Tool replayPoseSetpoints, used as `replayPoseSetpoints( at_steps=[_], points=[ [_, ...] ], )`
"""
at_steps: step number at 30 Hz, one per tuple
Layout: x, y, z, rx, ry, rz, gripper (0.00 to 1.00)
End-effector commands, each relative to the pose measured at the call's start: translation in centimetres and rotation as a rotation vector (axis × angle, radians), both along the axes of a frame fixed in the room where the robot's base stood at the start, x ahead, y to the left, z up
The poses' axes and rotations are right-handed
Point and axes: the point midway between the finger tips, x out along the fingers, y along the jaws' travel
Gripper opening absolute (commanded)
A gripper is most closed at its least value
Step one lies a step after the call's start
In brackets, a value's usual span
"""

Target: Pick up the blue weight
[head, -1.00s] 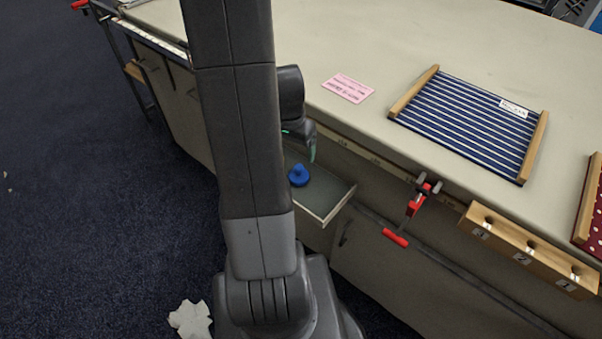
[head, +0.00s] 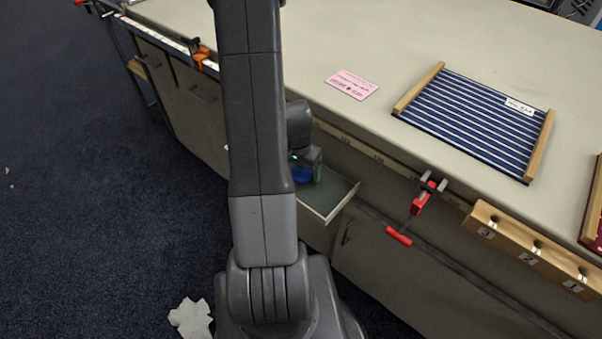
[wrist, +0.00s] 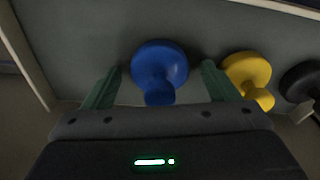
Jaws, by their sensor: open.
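The blue weight (wrist: 160,66) stands in an open drawer (head: 335,193) and has a round body with a knob. In the wrist view it sits between the two green fingers of my gripper (wrist: 160,88), with a gap on each side. My gripper is open and not closed on it. In the head view my gripper (head: 306,172) is down at the drawer and mostly covers the blue weight (head: 302,174).
A yellow weight (wrist: 247,72) stands close beside the right finger in the drawer, with a black one (wrist: 301,82) farther right. The drawer wall (wrist: 24,55) is at the left. The tabletop edge overhangs behind; a red clamp (head: 420,204) hangs at its right.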

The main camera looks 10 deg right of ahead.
Motion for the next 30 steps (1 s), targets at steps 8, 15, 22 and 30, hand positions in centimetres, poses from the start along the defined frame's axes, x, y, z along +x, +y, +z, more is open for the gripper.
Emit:
replayPoseSetpoints(
  at_steps=[8,15,22,30],
  points=[
    [0.0,0.0,-0.1,0.000,0.000,0.000,0.77],
    [0.0,0.0,-0.1,0.000,0.000,0.000,0.30],
    [0.1,0.0,-0.1,0.000,-0.001,0.000,0.17],
    [0.2,0.0,1.9,-0.001,-0.006,-0.001,0.17]
  ],
)
